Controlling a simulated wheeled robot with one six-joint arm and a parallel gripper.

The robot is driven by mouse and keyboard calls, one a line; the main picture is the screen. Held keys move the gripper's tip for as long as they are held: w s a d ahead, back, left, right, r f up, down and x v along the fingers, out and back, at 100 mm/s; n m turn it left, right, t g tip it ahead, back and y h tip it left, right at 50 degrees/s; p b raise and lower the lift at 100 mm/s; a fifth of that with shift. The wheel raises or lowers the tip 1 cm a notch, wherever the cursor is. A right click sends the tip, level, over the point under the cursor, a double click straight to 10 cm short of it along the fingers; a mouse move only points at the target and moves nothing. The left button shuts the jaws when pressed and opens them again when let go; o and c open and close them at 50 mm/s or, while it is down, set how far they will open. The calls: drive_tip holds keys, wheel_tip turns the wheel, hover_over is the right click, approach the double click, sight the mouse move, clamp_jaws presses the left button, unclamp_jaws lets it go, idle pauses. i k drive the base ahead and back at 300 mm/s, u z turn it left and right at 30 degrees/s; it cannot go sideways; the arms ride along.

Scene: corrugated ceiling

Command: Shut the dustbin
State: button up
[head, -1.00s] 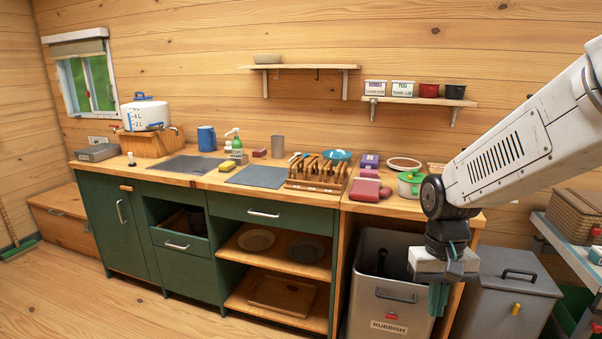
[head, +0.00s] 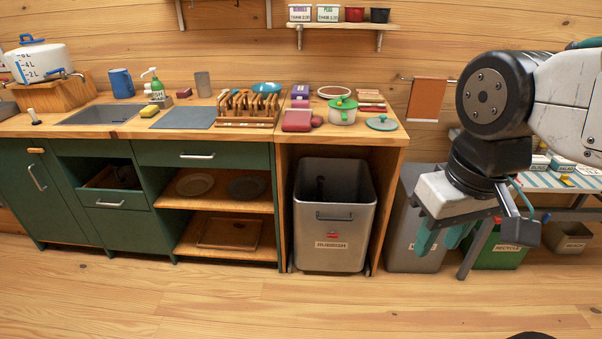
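The grey dustbin labelled RUBBISH (head: 334,233) stands upright in the bay under the right end of the worktop. Its top is open and I see into its dark inside; no lid shows on it. A bar handle and a small red part sit on its front. My gripper (head: 440,240) hangs to the right of the dustbin, apart from it, with its teal fingers pointing down. The fingers look spread, with nothing between them.
A second grey bin (head: 405,235) stands right of the bay, partly behind my gripper. A green recycle bin (head: 497,250) and a small bin (head: 568,236) stand farther right by a table leg. The wooden floor (head: 300,305) in front is clear.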

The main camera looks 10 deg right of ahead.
sight(348, 183)
drive_tip(key=z, duration=0.1)
drive_tip(key=k, duration=0.6)
drive_tip(key=u, duration=0.6)
drive_tip(key=i, duration=1.35)
drive_tip(key=z, duration=0.55)
